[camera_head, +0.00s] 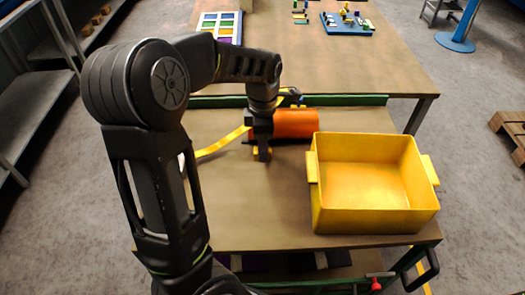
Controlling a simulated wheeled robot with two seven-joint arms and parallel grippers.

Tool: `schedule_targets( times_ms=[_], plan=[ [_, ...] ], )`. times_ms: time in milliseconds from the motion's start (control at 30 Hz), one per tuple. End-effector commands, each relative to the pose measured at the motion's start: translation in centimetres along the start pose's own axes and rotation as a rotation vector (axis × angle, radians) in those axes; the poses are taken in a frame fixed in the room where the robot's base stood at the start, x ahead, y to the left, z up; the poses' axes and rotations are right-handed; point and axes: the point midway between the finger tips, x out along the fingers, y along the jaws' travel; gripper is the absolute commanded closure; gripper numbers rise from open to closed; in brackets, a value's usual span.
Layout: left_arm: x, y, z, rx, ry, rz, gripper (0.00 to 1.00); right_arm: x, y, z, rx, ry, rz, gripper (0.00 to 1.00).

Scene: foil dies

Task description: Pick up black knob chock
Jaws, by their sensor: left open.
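My left arm comes down over the near table, and my left gripper (262,153) points down just left of an orange cylinder (298,124). It is open, with its tips low near the tabletop. My right gripper is not in view.
A yellow open bin (372,219) with side handles stands on the right of the near table (260,220); it looks empty. A yellow strip (222,143) runs left from the gripper. The tabletop in front is clear. A far table (340,60) holds a tray and small parts.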

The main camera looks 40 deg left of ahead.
Motion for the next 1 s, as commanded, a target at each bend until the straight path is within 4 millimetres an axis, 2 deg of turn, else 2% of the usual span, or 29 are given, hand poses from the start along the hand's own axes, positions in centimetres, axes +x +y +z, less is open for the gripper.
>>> schedule_targets(
  times_ms=[167,733,1000],
  plan=[
    [-0.02,0.00,0.00,0.000,0.000,0.000,0.54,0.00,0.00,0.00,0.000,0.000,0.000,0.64],
    [0.00,-0.03,0.00,0.000,0.000,-0.001,1.00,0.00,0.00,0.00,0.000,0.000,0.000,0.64],
    [0.04,-0.08,-0.01,0.000,0.001,-0.003,1.00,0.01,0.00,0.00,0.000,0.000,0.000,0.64]
  ],
)
